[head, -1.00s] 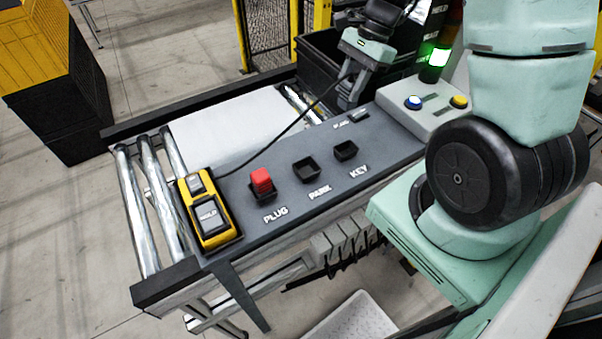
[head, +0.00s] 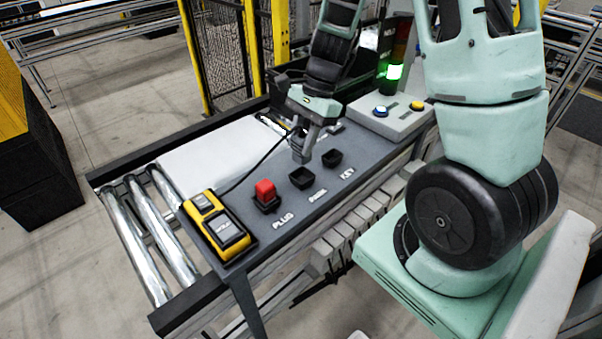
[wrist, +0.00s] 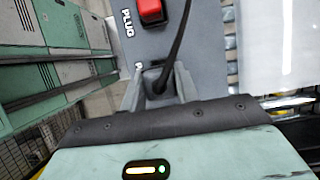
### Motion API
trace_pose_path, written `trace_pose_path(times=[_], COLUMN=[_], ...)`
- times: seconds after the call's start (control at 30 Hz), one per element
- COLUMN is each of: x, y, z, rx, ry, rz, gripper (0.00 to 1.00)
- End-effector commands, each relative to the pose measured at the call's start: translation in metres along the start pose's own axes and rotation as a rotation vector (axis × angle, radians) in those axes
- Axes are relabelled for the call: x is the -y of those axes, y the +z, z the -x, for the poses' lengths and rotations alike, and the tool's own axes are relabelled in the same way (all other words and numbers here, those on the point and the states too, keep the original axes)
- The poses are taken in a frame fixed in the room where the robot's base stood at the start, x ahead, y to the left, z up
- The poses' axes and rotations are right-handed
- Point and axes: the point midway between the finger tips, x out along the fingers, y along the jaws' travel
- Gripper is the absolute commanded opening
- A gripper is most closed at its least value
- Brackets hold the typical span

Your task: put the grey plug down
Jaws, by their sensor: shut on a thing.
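My gripper (head: 302,154) is shut on the grey plug (wrist: 156,80), which sits between the two fingers in the wrist view. A black cable (wrist: 178,42) runs from the plug; in the head view it leads to the yellow device (head: 219,228). In the head view the plug is mostly hidden by the fingers. The fingertips are just behind and above the empty PARK socket (head: 301,178), beside the empty KEY socket (head: 332,158). The PLUG socket (head: 266,205) holds a red block (head: 265,190). In the wrist view the PARK socket is hidden behind the plug and fingers.
The dark panel (head: 240,190) lies along the roller table's near side. A white sheet (head: 207,155) lies behind it. A grey button box (head: 390,118) with blue and yellow buttons and a green-lit signal tower (head: 395,71) stand at the right end.

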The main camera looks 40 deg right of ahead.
Motion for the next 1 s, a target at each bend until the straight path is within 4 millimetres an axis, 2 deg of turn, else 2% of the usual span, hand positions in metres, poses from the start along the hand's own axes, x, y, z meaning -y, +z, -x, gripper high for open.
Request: trace_pose_path(times=[0.1,0.27,0.5,0.97,1.0], x=[-0.001,0.0,-0.001,0.0,0.0], y=[-0.007,-0.013,-0.025,-0.029,-0.028], z=[-0.017,-0.03,-0.06,-0.069,-0.068], rx=[0.001,0.002,0.002,0.0,0.0], ry=[0.003,0.001,0.002,-0.001,-0.001], rz=[-0.003,-0.002,-0.003,0.0,0.0], gripper=[0.07,0.07,0.07,0.07,0.39])
